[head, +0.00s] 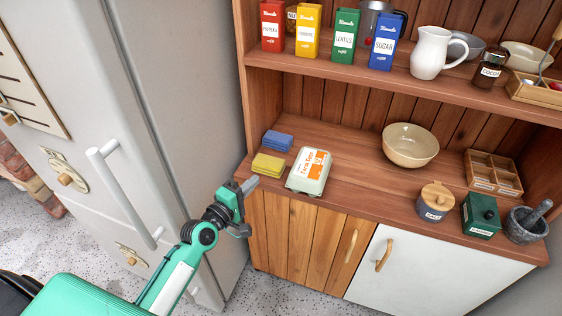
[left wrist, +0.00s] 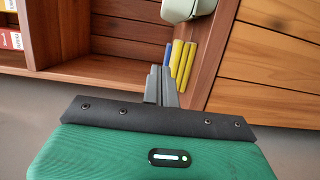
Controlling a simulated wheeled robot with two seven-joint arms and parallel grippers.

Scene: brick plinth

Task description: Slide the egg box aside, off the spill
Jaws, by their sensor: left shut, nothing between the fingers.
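The egg box (head: 309,171) is a pale grey-green carton with an orange and white label. It sits on the wooden counter near its front edge, right of the yellow cloths. Part of it shows at the top of the left wrist view (left wrist: 183,9). No spill shows; any under the box is hidden. My left gripper (head: 251,183) is shut and empty, at the counter's front left corner, left of the egg box and apart from it. Its closed fingers show in the left wrist view (left wrist: 161,84). My right gripper is not in view.
Folded yellow cloths (head: 268,165) and blue cloths (head: 277,141) lie between my left gripper and the back of the counter. A beige bowl (head: 410,146) stands right of the egg box, with bare counter between. A fridge (head: 180,90) stands close on the left.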

